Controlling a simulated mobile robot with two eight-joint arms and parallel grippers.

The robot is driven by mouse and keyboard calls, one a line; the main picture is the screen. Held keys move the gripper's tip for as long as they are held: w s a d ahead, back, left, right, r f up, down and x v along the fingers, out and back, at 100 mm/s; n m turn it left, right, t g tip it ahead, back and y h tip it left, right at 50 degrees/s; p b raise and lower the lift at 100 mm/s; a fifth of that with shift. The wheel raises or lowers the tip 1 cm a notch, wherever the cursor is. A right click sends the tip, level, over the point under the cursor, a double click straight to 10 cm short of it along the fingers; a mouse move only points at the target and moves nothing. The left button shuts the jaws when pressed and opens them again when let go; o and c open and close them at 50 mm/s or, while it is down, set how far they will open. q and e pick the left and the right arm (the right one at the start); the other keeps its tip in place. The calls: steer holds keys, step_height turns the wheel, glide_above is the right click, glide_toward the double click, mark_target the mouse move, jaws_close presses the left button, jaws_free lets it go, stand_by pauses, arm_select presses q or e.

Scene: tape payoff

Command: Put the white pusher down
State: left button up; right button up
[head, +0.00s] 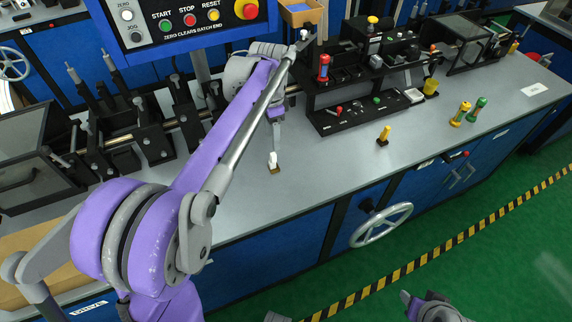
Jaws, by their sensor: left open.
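The white pusher (273,158) stands upright on the grey bench top, with a small brown foot at its base. My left gripper (275,146) points down just above it, small and partly hidden by its own wrist. It is open; the white pusher appears to rest on the bench, though I cannot tell whether the fingertips still touch it. Part of my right gripper (428,304) shows at the bottom edge, over the green floor and away from the bench. Its jaws cannot be made out.
A yellow-topped pusher (384,135) stands to the right, with yellow-and-red (460,114) and green (477,109) handled ones beyond. A black tool rack (365,118) stands behind. Black machine fixtures (150,135) are at left. The bench's front middle is clear; a handwheel (381,225) juts below its edge.

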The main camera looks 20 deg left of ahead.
mark_target(272, 154)
arm_select(q)
step_height(272, 154, down, 5)
steer(key=shift+r, duration=0.1)
steer(key=shift+s+f, duration=0.2)
steer(key=shift+f, duration=1.15)
steer(key=shift+s+f, duration=0.15)
steer(key=shift+f, duration=1.2)
jaws_close()
